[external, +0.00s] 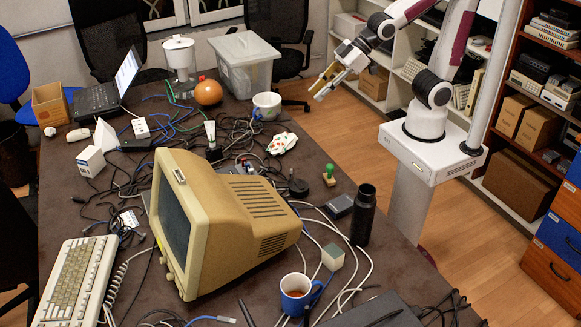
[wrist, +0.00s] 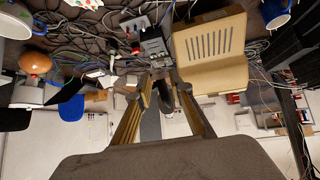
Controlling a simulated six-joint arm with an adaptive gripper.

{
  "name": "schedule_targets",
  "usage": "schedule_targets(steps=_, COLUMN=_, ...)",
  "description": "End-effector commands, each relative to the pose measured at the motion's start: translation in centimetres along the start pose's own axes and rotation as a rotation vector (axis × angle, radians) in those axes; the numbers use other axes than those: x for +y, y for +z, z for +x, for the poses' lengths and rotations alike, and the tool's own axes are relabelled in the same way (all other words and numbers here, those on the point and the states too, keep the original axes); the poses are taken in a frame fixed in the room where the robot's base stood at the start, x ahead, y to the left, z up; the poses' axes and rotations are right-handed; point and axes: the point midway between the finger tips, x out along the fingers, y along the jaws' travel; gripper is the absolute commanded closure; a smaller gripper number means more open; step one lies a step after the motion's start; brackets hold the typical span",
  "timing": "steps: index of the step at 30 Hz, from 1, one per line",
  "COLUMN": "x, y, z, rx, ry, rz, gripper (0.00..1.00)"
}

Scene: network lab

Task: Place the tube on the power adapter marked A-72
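My gripper (external: 328,82) is raised in the air off the right edge of the table, with nothing visible between its fingers. In the wrist view its two fingers (wrist: 162,84) stand apart. A small white tube-like thing (external: 210,131) stands upright among the cables behind the monitor, far from my gripper. A dark block (external: 213,153) is at its foot; I cannot tell whether they touch. Another black adapter-like box (external: 338,206) lies near the right table edge, and one (external: 135,145) lies at the left among cables. No A-72 marking is readable.
A large beige monitor (external: 225,215) fills the table's middle. Cables tangle across the table (external: 400,265). The air around my gripper is clear.

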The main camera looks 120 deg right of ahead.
Motion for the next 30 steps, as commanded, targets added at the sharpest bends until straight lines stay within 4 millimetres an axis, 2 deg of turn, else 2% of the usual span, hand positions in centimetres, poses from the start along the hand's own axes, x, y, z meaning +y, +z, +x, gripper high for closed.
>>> schedule_targets(steps=3, x=-1.0, y=1.5, z=-2.4, rx=-0.036, ry=-0.017, rz=-0.009, gripper=0.79)
schedule_targets(steps=18, x=-3.9, y=10.3, z=-11.6, rx=-0.224, ry=-0.088, rz=-0.046, gripper=0.79)
schedule_targets(steps=24, x=-4.3, y=13.0, z=-13.9, rx=-0.277, ry=-0.106, rz=-0.059, gripper=0.79)
schedule_targets(steps=30, x=-4.4, y=13.9, z=-14.6, rx=-0.295, ry=-0.111, rz=-0.063, gripper=0.79)
